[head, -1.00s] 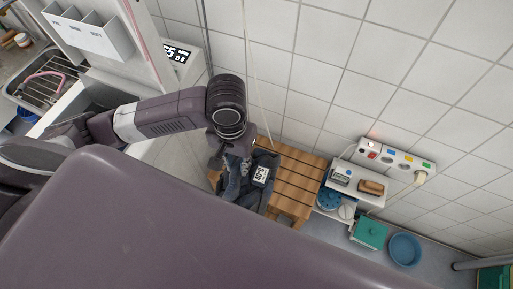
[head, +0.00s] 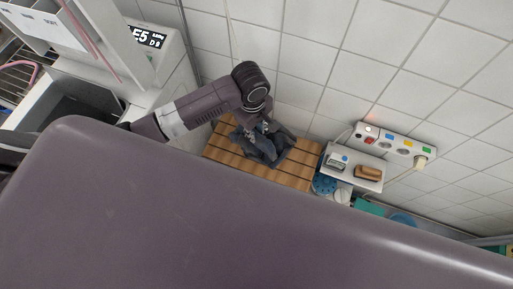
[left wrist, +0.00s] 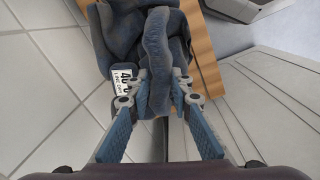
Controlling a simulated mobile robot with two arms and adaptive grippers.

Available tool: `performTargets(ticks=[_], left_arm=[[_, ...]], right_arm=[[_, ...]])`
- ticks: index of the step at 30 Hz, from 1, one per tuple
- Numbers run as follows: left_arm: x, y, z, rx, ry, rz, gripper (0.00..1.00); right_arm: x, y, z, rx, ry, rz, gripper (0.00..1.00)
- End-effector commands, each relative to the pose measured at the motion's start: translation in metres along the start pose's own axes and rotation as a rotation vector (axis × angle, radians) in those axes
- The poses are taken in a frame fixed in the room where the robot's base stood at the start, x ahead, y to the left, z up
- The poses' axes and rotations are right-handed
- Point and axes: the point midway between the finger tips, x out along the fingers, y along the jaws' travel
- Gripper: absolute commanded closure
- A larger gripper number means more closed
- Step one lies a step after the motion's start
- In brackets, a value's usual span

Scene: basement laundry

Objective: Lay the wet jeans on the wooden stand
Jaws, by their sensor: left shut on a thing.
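The dark blue wet jeans (head: 268,152) are bunched up over the middle of the slatted wooden stand (head: 295,176). My left gripper (head: 262,128) is shut on them from above. In the left wrist view, a fold of the jeans (left wrist: 157,45) runs between the fingertips of the left gripper (left wrist: 160,84), and a white label (left wrist: 122,82) shows beside it. Wood of the stand (left wrist: 205,62) shows at the right of the cloth. I cannot tell whether the jeans rest fully on the slats. My right gripper is not in view.
A white shelf (head: 352,171) with a brown brush (head: 368,172) stands right of the wooden stand, below a wall socket strip (head: 394,144). A white machine with a display (head: 147,37) is at the left. The tiled wall (head: 300,60) is close behind. My own body hides the foreground.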

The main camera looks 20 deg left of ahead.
Motion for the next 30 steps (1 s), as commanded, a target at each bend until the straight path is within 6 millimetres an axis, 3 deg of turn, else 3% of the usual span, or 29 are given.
performTargets(ticks=[3, 9, 14, 21, 30], left_arm=[[0.034, -0.003, -0.001, 0.0, 0.002, -0.002, 1.0], [0.068, -0.004, -0.001, 0.001, 0.001, 0.001, 1.0], [0.08, -0.004, -0.001, 0.001, 0.0, 0.001, 1.0], [0.114, -0.006, 0.0, 0.002, 0.0, 0.002, 1.0], [0.117, -0.007, -0.001, 0.002, 0.0, 0.002, 1.0]], right_arm=[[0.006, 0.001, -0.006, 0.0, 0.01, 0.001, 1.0], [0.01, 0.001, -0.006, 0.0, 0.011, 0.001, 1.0], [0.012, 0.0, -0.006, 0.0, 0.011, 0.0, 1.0], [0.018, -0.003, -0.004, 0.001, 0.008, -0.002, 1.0], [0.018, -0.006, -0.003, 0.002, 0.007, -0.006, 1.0]])
